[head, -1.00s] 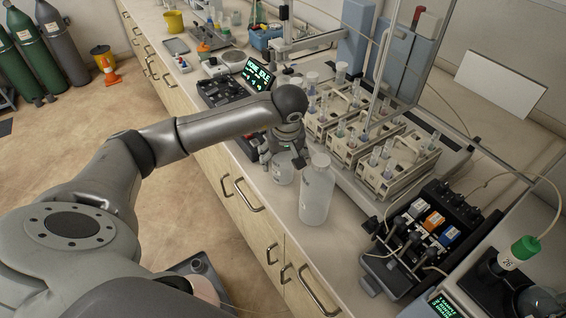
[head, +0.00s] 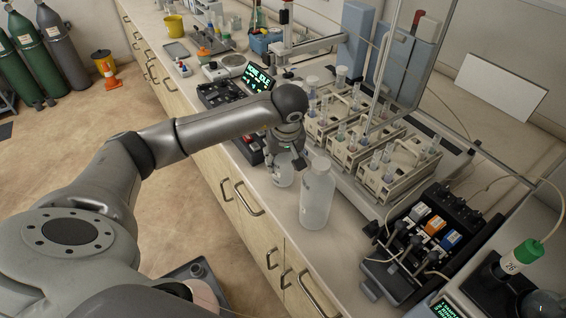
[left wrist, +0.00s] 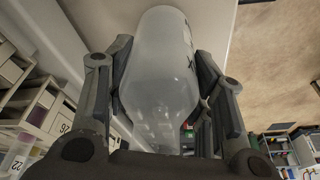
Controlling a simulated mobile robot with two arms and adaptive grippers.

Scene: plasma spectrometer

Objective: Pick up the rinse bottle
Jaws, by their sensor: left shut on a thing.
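The rinse bottle (head: 284,174) is a small translucent white bottle with dark print, upright near the counter's front edge in the head view. My left gripper (head: 287,157) reaches down over its top and is shut on it. In the left wrist view the bottle (left wrist: 160,75) fills the middle, between the two fingers of the gripper (left wrist: 163,100). The fingers hide parts of its sides. I cannot tell whether its base touches the counter. My right gripper is not in view.
A taller translucent bottle (head: 317,198) stands close on the right. Beige racks of tubes (head: 352,150) are behind it, and a black pump unit (head: 425,240) is farther right. A dark tray (head: 222,94) and a lit display (head: 258,78) are at the far side.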

